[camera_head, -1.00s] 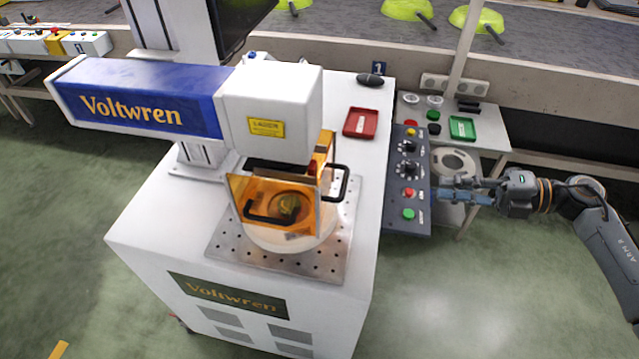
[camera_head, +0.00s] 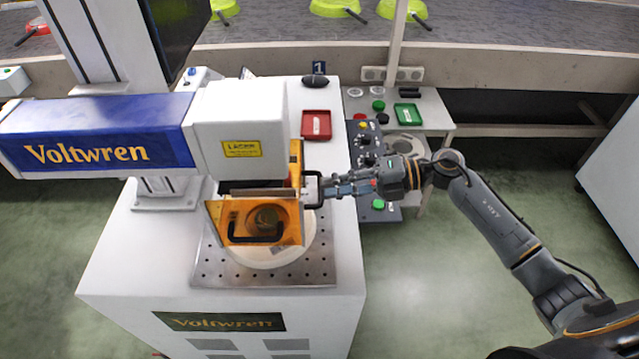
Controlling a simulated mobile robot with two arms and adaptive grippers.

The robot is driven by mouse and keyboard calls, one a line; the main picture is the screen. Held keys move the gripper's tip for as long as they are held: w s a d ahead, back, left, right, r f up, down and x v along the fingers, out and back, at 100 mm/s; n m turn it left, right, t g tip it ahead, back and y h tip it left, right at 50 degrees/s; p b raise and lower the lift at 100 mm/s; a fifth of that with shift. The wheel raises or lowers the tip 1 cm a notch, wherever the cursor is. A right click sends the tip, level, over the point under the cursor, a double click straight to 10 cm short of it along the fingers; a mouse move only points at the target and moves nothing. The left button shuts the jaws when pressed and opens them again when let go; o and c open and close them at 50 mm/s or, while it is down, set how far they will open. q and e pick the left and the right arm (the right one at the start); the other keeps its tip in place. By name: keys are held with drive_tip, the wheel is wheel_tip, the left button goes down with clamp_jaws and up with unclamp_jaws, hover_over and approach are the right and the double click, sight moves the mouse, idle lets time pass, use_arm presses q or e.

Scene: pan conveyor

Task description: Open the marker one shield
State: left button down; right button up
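The marker's shield (camera_head: 284,222) is an orange see-through guard under the white laser head (camera_head: 240,130) labelled Voltwren. Its front panel hangs down in front of a pale round piece (camera_head: 290,250) on the perforated plate. A black handle (camera_head: 256,238) is on the front panel, and another black handle (camera_head: 312,190) sticks out at the right side. My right gripper (camera_head: 328,189) reaches in from the right, its fingertips at the side handle. Whether they touch or grip it, I cannot tell. My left gripper is not in view.
A control panel (camera_head: 364,152) with knobs and buttons stands right of the machine, partly behind my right gripper. A red tray (camera_head: 316,125) lies on the machine top and a green tray (camera_head: 407,114) on the side table. A conveyor with pans runs along the back.

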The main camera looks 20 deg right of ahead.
drive_tip(key=shift+x, duration=1.65)
clamp_jaws()
drive_tip(key=shift+r+p, duration=0.1)
drive_tip(key=shift+p, duration=0.2)
